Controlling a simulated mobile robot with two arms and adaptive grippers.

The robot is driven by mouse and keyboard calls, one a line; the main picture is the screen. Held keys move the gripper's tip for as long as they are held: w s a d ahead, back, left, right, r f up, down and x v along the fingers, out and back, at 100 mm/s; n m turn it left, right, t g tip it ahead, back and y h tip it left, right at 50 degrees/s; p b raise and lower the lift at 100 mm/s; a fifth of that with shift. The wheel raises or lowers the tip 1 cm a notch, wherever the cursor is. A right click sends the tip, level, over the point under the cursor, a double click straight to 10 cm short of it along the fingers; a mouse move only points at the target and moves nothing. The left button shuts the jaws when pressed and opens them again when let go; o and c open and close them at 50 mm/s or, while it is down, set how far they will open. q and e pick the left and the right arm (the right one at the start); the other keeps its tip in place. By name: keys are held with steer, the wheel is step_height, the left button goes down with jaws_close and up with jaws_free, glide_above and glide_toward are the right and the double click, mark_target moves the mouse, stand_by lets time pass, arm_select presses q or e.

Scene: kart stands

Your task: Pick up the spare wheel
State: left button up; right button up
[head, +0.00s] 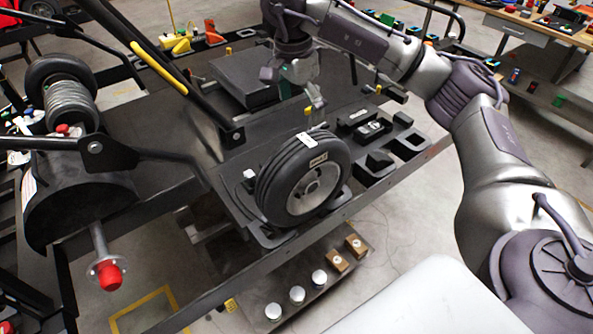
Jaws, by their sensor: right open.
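The spare wheel (303,182), a black ribbed tyre with a grey hub, stands upright in a dark holder on the black kart stand (190,125). A small white piece shows on top of the tyre, and a pale label on its side. My right gripper (312,94) hangs above and slightly behind the wheel, pointing down. It is open and empty, with a visible gap between it and the tyre. My left gripper is not in view.
A black tray with several small dark parts (373,130) lies right of the wheel. A black box (243,80) sits behind it. Black bars of the frame rise at left, near a red-tipped axle (108,273). A lower shelf (322,277) holds several small pieces.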

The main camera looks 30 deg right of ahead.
mark_target(307, 142)
steer(key=f, duration=0.1)
steer(key=s+f, duration=0.1)
steer(key=f, duration=0.3)
steer(key=shift+s+d+f, duration=0.15)
steer(key=shift+d+f, duration=0.1)
steer(key=shift+d, duration=0.15)
steer(key=shift+w+f, duration=0.25)
steer(key=shift+f, duration=0.7)
step_height(307, 142, down, 2)
steer(key=p, duration=0.3)
steer(key=shift+s+d+f, duration=0.1)
steer(key=shift+s+f, duration=0.05)
step_height(307, 142, down, 2)
steer(key=shift+d+f+p, duration=0.15)
steer(key=shift+p, duration=0.15)
steer(key=shift+f, duration=0.4)
steer(key=shift+c, duration=0.7)
steer(key=c, duration=1.3)
steer(key=shift+w+r, duration=0.2)
steer(key=shift+c, duration=0.6)
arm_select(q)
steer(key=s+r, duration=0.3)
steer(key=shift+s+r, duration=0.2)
arm_select(e)
steer(key=shift+d, duration=0.1)
